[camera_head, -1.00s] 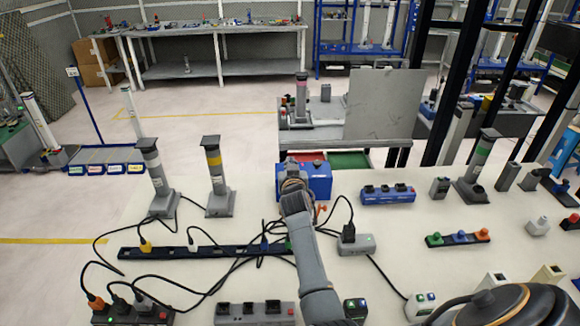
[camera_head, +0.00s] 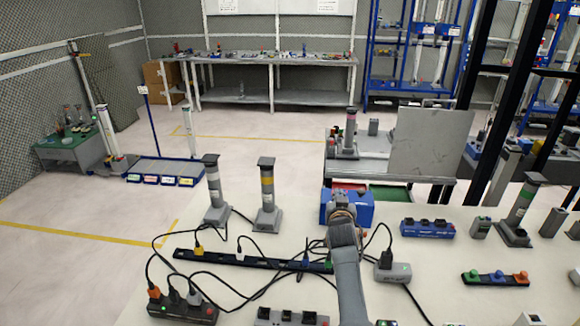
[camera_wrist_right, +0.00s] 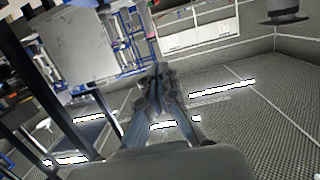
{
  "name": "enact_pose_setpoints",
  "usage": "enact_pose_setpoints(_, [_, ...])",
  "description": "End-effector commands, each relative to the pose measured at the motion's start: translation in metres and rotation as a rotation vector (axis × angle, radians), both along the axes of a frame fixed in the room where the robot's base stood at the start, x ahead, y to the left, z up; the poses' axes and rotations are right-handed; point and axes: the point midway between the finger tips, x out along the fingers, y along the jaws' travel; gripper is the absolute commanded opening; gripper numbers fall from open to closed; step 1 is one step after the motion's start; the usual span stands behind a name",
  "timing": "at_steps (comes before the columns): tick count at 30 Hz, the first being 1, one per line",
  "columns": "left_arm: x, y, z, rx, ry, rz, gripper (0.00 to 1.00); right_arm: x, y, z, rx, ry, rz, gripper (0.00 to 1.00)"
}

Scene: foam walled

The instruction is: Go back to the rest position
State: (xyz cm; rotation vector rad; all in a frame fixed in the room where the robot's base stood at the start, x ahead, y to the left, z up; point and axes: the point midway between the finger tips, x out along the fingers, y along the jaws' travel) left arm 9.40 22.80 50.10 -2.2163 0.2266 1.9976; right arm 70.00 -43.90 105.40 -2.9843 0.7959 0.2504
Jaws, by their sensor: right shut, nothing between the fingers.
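My right arm reaches up from the bottom centre of the head view, and its gripper (camera_head: 341,198) is seen end-on in front of a blue box (camera_head: 361,209) on the table. It is small there and partly hidden by its own wrist. In the right wrist view my right gripper (camera_wrist_right: 158,76) points away into the room with its fingers together and nothing between them. My left gripper is in neither view.
The pale table (camera_head: 250,285) carries a black power strip (camera_head: 270,262), loose cables, a grey post with a yellow band (camera_head: 267,196) and several connector blocks. A grey panel (camera_head: 430,143) stands behind it on a second bench. Open floor (camera_head: 90,215) lies to the left.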

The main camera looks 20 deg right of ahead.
Motion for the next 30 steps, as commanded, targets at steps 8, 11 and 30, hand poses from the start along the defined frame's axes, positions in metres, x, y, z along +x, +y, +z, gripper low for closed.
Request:
enact_pose_setpoints(8, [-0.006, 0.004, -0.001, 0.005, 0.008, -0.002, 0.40, -0.026, 0.003, -0.020, -0.003, 0.073, 0.001, 0.00])
enact_pose_setpoints(11, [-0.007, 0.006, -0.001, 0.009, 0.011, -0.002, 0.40, -0.068, 0.016, -0.048, -0.003, 0.194, 0.020, 0.00])
enact_pose_setpoints(30, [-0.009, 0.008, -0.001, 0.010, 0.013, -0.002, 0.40, -0.359, 0.196, -0.136, 0.127, 0.947, 0.461, 0.00])
